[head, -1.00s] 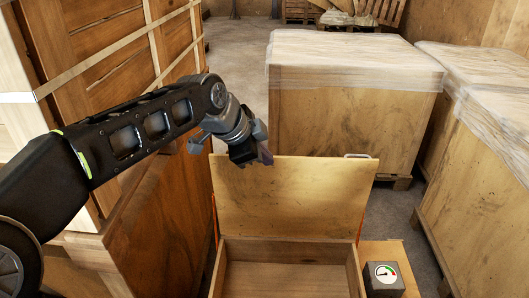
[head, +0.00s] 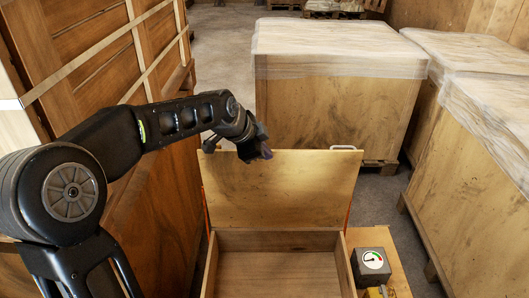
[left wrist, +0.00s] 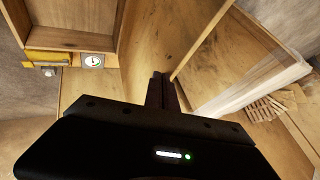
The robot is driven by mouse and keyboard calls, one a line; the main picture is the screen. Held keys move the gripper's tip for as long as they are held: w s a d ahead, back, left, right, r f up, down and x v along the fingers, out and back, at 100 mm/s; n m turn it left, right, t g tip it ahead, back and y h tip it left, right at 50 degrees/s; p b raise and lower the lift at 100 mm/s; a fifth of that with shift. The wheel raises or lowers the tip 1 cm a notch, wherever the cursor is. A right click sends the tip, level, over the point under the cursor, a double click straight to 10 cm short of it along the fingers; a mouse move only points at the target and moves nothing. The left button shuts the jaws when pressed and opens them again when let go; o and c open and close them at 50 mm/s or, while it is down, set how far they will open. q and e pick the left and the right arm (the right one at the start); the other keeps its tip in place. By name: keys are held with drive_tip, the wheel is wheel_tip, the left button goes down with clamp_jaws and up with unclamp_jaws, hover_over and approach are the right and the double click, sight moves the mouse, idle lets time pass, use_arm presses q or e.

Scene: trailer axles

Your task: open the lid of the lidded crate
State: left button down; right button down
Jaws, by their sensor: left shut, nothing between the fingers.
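The lidded crate (head: 223,243) stands low in front of me in the head view, its inside empty as far as I can see. Its lid (head: 285,195) stands raised and nearly upright along the far side, with a pale handle at its top right corner. My left gripper (head: 262,151) is shut and empty at the lid's top edge, towards its left; I cannot tell whether it touches. In the left wrist view the shut fingers (left wrist: 163,90) show in front of a wooden panel, and the open crate (left wrist: 68,38) lies at the upper left. My right gripper is out of view.
A grey gauge box (head: 371,265) sits on a wooden surface right of the crate. Large wrapped wooden boxes (head: 335,105) stand behind and at the right. A tall strapped wooden crate (head: 95,70) stands close on the left.

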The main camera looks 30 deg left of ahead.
use_arm(q)
drive_tip(key=w+p, duration=0.1)
drive_tip(key=w+a+p, duration=0.1)
drive_tip(key=w+p, duration=0.1)
drive_tip(key=shift+a+r+g, duration=0.2)
drive_tip(key=shift+r+g, duration=0.1)
drive_tip(key=shift+r, duration=0.1)
drive_tip(key=shift+h, duration=0.3)
drive_tip(key=w, duration=0.1)
drive_tip(key=w+a, duration=0.2)
drive_tip(key=w, duration=0.1)
drive_tip(key=shift+f+p, duration=0.35)
drive_tip(key=shift+p, duration=0.05)
drive_tip(key=shift+d, duration=0.1)
